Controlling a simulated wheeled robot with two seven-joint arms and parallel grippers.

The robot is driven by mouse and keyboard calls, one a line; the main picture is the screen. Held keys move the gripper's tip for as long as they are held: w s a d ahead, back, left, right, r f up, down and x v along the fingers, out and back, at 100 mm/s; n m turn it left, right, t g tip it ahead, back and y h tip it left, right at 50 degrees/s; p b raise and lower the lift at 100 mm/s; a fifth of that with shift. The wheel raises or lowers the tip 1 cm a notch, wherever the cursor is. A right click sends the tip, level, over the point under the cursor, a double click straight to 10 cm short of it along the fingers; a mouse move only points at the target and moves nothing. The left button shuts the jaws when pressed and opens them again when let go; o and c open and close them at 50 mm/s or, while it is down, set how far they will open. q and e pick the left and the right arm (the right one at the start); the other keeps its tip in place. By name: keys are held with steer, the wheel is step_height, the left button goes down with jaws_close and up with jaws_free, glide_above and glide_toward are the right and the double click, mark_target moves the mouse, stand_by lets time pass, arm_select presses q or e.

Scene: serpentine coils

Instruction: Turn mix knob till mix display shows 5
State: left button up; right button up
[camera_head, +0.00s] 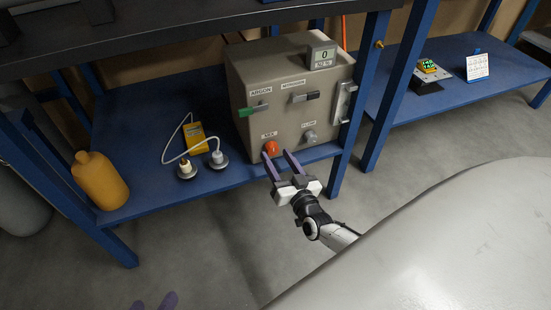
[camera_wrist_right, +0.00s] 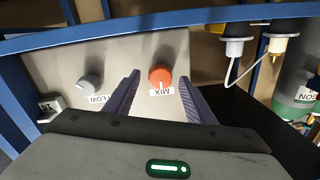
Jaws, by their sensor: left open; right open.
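The orange-red mix knob (camera_head: 271,148) is low on the front of a beige box (camera_head: 290,95), under a MIX label. The display (camera_head: 322,56) on top of the box reads 0; its small label is hard to read. My right gripper (camera_head: 279,156) is open at the knob, pointing toward the box face. In the right wrist view the knob (camera_wrist_right: 160,76) shows between the two purple fingers (camera_wrist_right: 160,82), with a gap on each side. Whether the fingertips reach around it is unclear. My left gripper (camera_head: 154,302) is open at the bottom edge, only its fingertips showing.
A grey flow knob (camera_head: 310,137) sits right of the mix knob. Above are a green argon lever (camera_head: 253,110) and a dark lever (camera_head: 305,97). An orange bottle (camera_head: 100,180) and a yellow meter (camera_head: 194,137) stand left on the blue shelf (camera_head: 150,185).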

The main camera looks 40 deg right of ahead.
arm_select(q)
steer(key=shift+w+d+r, duration=0.1)
steer(key=shift+d+r, duration=0.1)
steer(key=shift+r, duration=0.1)
arm_select(e)
steer(key=shift+w+d, duration=0.15)
steer(key=shift+w, duration=0.75)
steer(key=c, duration=1)
steer(key=shift+c, duration=0.2)
